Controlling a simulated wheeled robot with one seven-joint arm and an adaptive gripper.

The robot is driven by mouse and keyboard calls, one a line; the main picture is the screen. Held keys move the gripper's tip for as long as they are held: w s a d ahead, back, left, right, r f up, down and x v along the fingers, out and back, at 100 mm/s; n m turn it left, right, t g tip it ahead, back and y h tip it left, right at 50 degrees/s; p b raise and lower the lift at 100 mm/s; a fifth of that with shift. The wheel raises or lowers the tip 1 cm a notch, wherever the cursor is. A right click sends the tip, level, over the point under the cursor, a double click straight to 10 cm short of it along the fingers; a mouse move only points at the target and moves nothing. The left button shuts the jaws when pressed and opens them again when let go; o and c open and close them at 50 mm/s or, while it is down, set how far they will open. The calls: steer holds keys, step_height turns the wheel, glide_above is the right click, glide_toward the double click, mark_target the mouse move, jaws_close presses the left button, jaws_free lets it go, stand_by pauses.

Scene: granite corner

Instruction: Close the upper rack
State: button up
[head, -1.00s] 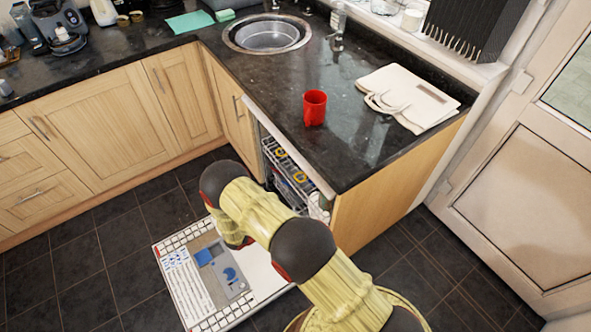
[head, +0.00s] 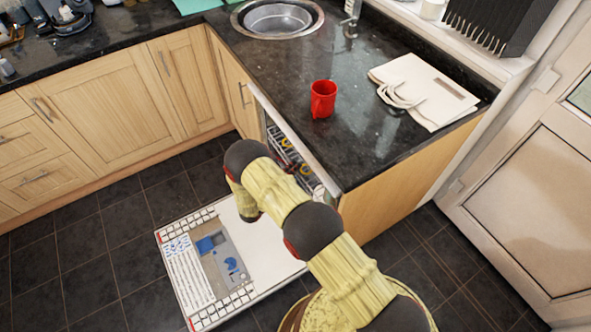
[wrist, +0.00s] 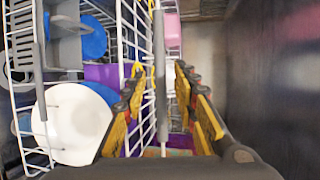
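The upper rack (head: 285,148) shows in the head view as a narrow strip of wire with yellow items at the dishwasher opening under the counter. My arm hides part of it. In the wrist view its white wires (wrist: 130,40) run up the picture at left of centre. My gripper (wrist: 160,72) is open there, with yellow and black fingers apart. A grey-white bar (wrist: 161,85) lies between the fingers; I cannot tell whether they touch it. My gripper is hidden in the head view. The dishwasher door (head: 262,262) lies lowered over the floor.
The wrist view shows a white plate (wrist: 75,122) and blue dishes at left. A dark flat surface (wrist: 280,70) fills the right side. Tiled floor is clear at left.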

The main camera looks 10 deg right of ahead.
steer(key=shift+x, duration=0.95)
steer(key=shift+c, duration=1.3)
jaws_close()
